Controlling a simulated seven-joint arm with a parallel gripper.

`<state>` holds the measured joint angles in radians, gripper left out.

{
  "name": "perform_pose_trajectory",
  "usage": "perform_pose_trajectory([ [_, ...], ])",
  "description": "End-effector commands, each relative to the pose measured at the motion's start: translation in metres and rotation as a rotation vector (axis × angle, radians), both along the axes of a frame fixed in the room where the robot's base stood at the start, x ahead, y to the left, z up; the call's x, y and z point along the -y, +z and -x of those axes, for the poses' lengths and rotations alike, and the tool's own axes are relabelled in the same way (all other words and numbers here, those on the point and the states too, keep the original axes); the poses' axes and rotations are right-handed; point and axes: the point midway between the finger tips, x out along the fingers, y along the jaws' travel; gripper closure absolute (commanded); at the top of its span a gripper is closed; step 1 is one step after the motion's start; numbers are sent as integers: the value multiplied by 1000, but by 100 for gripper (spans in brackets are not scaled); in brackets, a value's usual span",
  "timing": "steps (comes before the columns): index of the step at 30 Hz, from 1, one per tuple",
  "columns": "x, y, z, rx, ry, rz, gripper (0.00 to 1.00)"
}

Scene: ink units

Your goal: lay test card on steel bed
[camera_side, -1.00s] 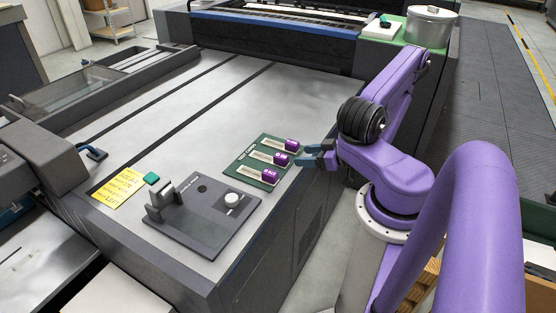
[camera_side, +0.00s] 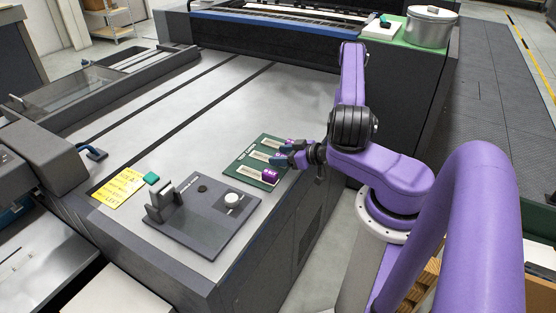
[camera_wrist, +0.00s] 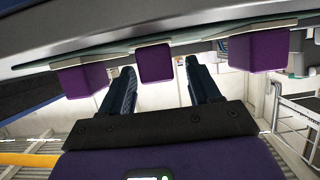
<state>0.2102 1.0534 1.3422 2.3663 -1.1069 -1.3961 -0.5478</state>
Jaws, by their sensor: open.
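A green board (camera_side: 243,172) with several pale slots lies at the near right edge of the steel bed (camera_side: 210,115). It holds test cards with purple grips: the near grip (camera_side: 270,175) is plain, while the far one (camera_side: 290,142) partly shows behind my gripper (camera_side: 283,156). The middle one is hidden there. In the wrist view three purple grips hang in a row under the board: left (camera_wrist: 83,80), middle (camera_wrist: 155,63) and right (camera_wrist: 257,50). My gripper (camera_wrist: 158,70) is open, its fingers on either side of the middle grip. I cannot tell whether they touch it.
A dark panel (camera_side: 205,225) with a white knob (camera_side: 232,200) and a raised bracket (camera_side: 160,197) stands nearer the front. A yellow note (camera_side: 118,188) and a teal block (camera_side: 151,178) lie left of it. The bed's middle is clear. A pot (camera_side: 430,27) stands at the back right.

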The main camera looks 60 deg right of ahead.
Motion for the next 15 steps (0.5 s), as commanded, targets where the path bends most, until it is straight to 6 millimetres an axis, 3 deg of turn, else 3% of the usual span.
perform_pose_trajectory([
  [7,0,0,-1,0,0,0,42],
  [12,0,0,-1,0,0,-1,94],
  [14,0,0,-1,0,-1,-1,94],
  [15,0,0,-1,0,-1,-1,99],
])
